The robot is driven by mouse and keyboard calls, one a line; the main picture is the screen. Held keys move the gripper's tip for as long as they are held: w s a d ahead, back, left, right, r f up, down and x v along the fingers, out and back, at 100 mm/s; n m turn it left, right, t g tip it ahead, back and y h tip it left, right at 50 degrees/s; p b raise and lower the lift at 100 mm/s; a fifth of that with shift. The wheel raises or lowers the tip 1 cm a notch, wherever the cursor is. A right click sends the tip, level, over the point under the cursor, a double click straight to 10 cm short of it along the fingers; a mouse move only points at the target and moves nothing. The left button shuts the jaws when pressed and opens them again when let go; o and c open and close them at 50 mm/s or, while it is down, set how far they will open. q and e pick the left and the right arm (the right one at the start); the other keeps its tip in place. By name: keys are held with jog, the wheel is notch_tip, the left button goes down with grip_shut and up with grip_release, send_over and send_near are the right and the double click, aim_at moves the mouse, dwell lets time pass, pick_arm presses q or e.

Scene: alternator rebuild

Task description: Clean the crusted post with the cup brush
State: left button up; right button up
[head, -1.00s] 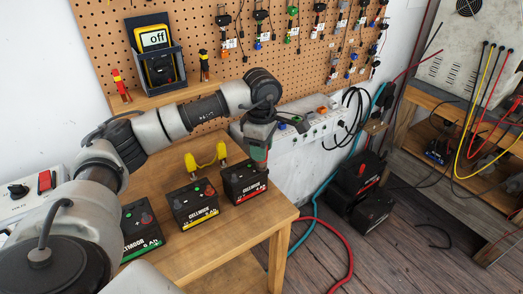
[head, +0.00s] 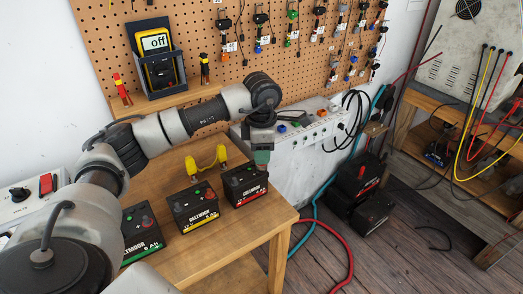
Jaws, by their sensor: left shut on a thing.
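My left gripper (head: 262,147) points down over the red-striped battery (head: 245,187), near its back right corner. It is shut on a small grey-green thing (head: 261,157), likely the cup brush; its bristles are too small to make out. The lower end of this thing is at the battery's top, but I cannot tell whether it touches a post. The gripper covers that corner, so the crusted post is not clear to me. A yellow-striped battery (head: 196,208) and a green-striped battery (head: 141,232) stand to the left on the wooden table (head: 255,228). My right gripper is not in view.
A yellow-handled thing (head: 207,165) stands behind the batteries. A white power box (head: 310,135) stands right of the table. Dark batteries (head: 356,185) and cables lie on the floor.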

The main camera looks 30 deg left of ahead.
pick_arm(q)
jog(key=shift+r+p, duration=2.45)
jog(key=shift+r, duration=1.35)
jog(key=shift+d+f, duration=0.1)
